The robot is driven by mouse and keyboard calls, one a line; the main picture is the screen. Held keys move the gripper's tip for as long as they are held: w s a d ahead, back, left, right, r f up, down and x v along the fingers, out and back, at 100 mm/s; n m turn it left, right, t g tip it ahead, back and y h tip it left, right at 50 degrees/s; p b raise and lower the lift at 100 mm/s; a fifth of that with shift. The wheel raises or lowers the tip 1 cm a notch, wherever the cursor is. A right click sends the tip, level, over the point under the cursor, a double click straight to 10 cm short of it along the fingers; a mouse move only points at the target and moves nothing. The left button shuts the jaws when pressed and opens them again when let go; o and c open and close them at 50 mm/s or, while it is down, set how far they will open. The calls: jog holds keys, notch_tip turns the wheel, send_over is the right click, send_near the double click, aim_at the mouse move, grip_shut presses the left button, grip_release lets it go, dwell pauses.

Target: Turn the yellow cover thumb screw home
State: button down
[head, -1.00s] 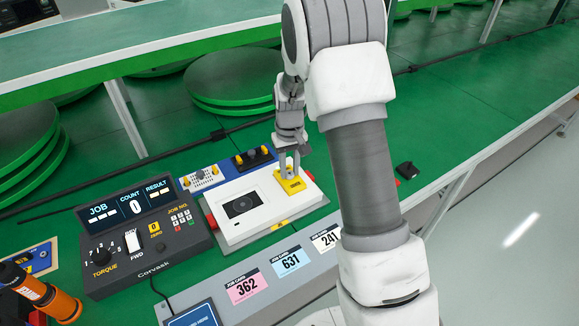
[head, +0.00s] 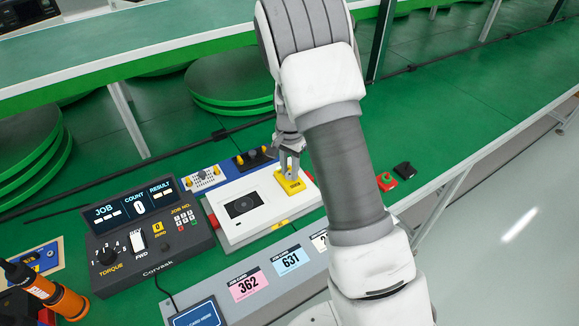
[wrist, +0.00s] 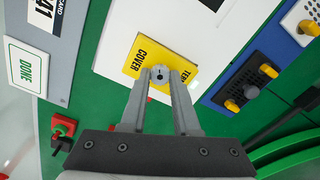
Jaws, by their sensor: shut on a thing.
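The yellow cover (head: 291,188) lies flat on the right end of the white unit (head: 228,222). In the wrist view the cover (wrist: 146,55) carries the words "COVER" and "TER", partly hidden by my fingers. A small grey thumb screw (wrist: 160,75) with a dark centre sits at the cover's near edge, between my fingertips. My gripper (head: 289,171) points down at the cover and is shut on the screw; it also shows in the wrist view (wrist: 161,78). The screw's shaft and seat are hidden, so how deep it sits cannot be told.
A torque controller (head: 140,238) stands left of the unit. A red button (head: 385,181) and a black block (head: 404,170) stand to the right. Job cards (head: 289,260) lie in front. An orange driver (head: 48,292) is at lower left.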

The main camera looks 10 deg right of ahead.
aim_at(289, 174)
jog(key=m, duration=0.2)
jog(key=m+p, duration=0.1)
jog(key=m, duration=0.1)
jog(key=m+p, duration=0.1)
jog(key=shift+w+r+m, duration=0.2)
jog(key=shift+r+m, duration=0.05)
jog(key=shift+m, duration=0.15)
dwell(0.4)
jog(key=c, duration=1)
grip_release()
jog(key=o, duration=0.3)
jog(key=shift+s, duration=0.1)
jog(key=shift+o, duration=0.4)
jog(key=shift+f, duration=0.15)
notch_tip(289, 174, up, 18)
jog(key=p, duration=0.1)
jog(key=shift+f+p, duration=0.25)
jog(key=shift+p, duration=0.15)
